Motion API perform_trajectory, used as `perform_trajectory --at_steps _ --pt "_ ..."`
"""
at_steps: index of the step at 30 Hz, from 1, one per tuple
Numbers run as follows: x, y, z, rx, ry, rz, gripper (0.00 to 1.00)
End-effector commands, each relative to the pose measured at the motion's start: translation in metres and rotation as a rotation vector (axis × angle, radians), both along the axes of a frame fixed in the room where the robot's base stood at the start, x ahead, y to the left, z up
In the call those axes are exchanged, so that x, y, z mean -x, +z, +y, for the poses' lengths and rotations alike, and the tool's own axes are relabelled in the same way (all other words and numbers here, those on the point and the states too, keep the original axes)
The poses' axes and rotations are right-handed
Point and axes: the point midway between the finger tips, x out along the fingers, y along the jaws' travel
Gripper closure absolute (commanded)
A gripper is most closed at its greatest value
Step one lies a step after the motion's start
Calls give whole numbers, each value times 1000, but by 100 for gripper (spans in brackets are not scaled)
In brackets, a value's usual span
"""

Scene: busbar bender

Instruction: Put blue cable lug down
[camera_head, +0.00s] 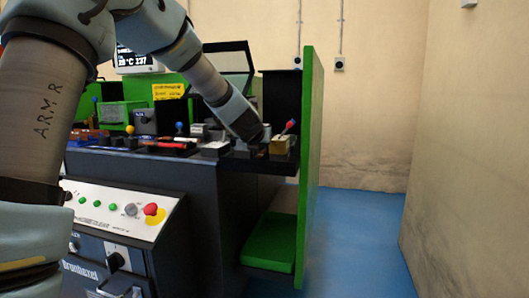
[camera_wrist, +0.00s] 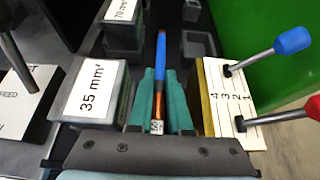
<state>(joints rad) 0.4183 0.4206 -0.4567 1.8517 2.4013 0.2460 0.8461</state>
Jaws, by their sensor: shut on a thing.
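The blue cable lug (camera_wrist: 161,60) is a slim part with a blue upper length and a copper-coloured lower length. In the wrist view it lies lengthwise between the two teal fingers of my gripper (camera_wrist: 159,76), which is shut on it. A small marked tag or end face (camera_wrist: 157,127) shows at its near end. In the head view my arm reaches down to the right end of the bench; the lug and fingertips cannot be made out there. Whether the lug touches anything below is unclear.
A block labelled 35 mm² (camera_wrist: 92,92) stands close left of the fingers, a 70 mm² block (camera_wrist: 122,12) farther off. A numbered plate (camera_wrist: 232,98) with blue-knobbed (camera_wrist: 292,40) and red-knobbed levers stands close right. A tall green panel (camera_head: 311,120) bounds the bench's right side.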

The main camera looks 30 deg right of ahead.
Motion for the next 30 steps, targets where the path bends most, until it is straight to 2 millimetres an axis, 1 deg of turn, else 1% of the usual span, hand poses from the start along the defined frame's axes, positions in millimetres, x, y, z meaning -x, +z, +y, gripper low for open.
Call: perform_trajectory --at_steps 1,8,13,14,16,17,23,27,30 --pt "0 -3 0 1 -1 0 100" --pt "0 -3 -1 1 0 -1 100" --pt "0 -7 -1 2 -1 -1 100" --pt "0 -5 0 2 -1 -1 80" --pt "0 -5 0 2 -1 -1 72" --pt "0 -5 0 1 -1 0 71" --pt "0 -5 0 1 -1 0 71" --pt "0 0 0 1 0 -1 71" --pt "8 3 8 2 1 -3 71"
